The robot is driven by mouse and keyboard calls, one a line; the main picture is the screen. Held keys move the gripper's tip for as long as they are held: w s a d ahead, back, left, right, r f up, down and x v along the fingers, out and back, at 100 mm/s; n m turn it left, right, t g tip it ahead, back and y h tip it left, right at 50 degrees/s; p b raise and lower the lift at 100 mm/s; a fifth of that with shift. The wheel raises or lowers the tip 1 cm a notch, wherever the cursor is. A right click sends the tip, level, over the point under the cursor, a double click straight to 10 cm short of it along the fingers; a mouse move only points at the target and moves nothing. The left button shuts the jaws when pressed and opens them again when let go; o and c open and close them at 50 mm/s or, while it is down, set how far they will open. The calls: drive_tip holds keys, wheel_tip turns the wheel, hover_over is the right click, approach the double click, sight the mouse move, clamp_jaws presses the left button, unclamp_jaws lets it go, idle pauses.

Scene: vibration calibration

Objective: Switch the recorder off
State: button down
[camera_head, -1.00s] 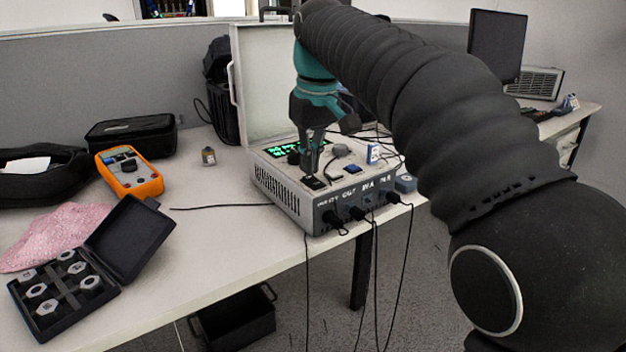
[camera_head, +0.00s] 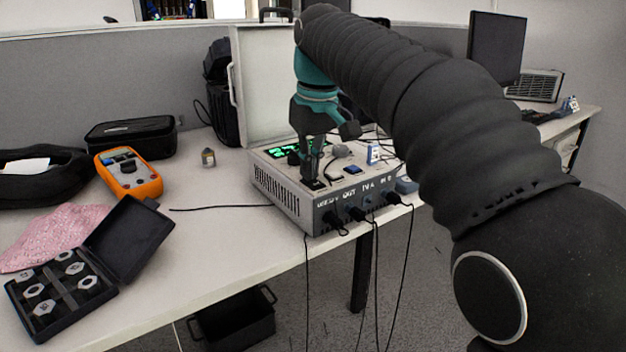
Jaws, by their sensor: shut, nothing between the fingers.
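The recorder (camera_head: 270,193) is a grey metal case on the table, its lid (camera_head: 263,85) standing open behind it. Its top panel has a lit green display (camera_head: 285,152), dark knobs and a blue button (camera_head: 353,168). My gripper (camera_head: 311,180) points straight down over the front left part of the panel, its fingers shut and empty. The fingertips are at or just above a small black switch (camera_head: 314,185); I cannot tell whether they touch it. The fingers partly hide the panel and the display's right end.
Cables plug into the recorder's front and hang over the table edge. To the left are an orange multimeter (camera_head: 130,174), an open black case of metal nuts (camera_head: 70,290), a pink cloth (camera_head: 55,236) and a black pouch (camera_head: 131,136). A small sensor (camera_head: 208,157) stands behind left.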

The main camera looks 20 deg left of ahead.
drive_tip(key=shift+r+p, duration=2.25)
drive_tip(key=shift+r, duration=1.1)
drive_tip(key=shift+d+r, duration=0.1)
drive_tip(key=shift+d, duration=0.3)
drive_tip(key=s+d+f+m+t, duration=0.1)
drive_tip(key=s+d+f+m, duration=0.2)
drive_tip(key=d, duration=0.5)
drive_tip(key=s+d+f+m+t, duration=0.1)
drive_tip(key=s+d+f+m, duration=0.1)
drive_tip(key=s+d+f, duration=0.5)
drive_tip(key=s+d+m+t, duration=0.1)
drive_tip(key=s+d+m, duration=0.15)
drive_tip(key=d, duration=0.75)
drive_tip(key=s+d+f+m+t+h, duration=0.1)
drive_tip(key=s+d+f+m, duration=0.1)
drive_tip(key=s+d+f, duration=0.3)
drive_tip(key=s+f, duration=0.4)
drive_tip(key=f, duration=0.1)
drive_tip(key=shift+d+f, duration=0.2)
